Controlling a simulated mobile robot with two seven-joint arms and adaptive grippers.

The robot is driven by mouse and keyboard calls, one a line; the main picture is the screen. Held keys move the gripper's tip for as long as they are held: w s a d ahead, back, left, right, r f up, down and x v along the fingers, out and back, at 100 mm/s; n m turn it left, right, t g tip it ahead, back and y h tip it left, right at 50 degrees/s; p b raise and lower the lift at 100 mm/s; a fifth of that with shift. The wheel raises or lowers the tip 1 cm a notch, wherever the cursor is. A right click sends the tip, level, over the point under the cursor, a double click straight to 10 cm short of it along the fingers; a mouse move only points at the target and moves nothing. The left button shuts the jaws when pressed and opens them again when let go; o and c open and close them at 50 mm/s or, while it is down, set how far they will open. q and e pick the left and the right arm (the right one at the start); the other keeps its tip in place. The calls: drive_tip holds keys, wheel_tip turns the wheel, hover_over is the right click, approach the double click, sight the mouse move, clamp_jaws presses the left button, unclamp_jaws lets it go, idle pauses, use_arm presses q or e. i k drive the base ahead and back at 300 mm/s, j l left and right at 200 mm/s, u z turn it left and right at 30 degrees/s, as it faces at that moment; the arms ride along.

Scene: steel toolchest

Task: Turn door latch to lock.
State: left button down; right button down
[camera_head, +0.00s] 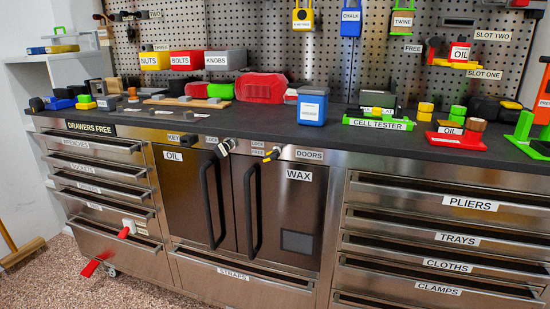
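The door latch (272,154) is a small turning piece with a yellow tip on the steel strip above the right-hand cabinet door. It is beside a small label reading LOCK above FREE (257,147). The yellow tip is at its lower left, near the FREE line; its exact angle is too small to tell. The two dark doors, marked OIL (173,155) and WAX (299,175), look shut, with black upright handles (212,205) and (252,207). Neither of my grippers is in view.
The worktop (250,128) above holds bins, a blue box (312,106) and a green cell tester (379,124). Red-handled pieces (91,268) stick out at the left drawers.

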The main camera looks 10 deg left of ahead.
sight(276, 153)
drive_tip(key=k+j+u, duration=0.35)
drive_tip(key=k+j, duration=0.55)
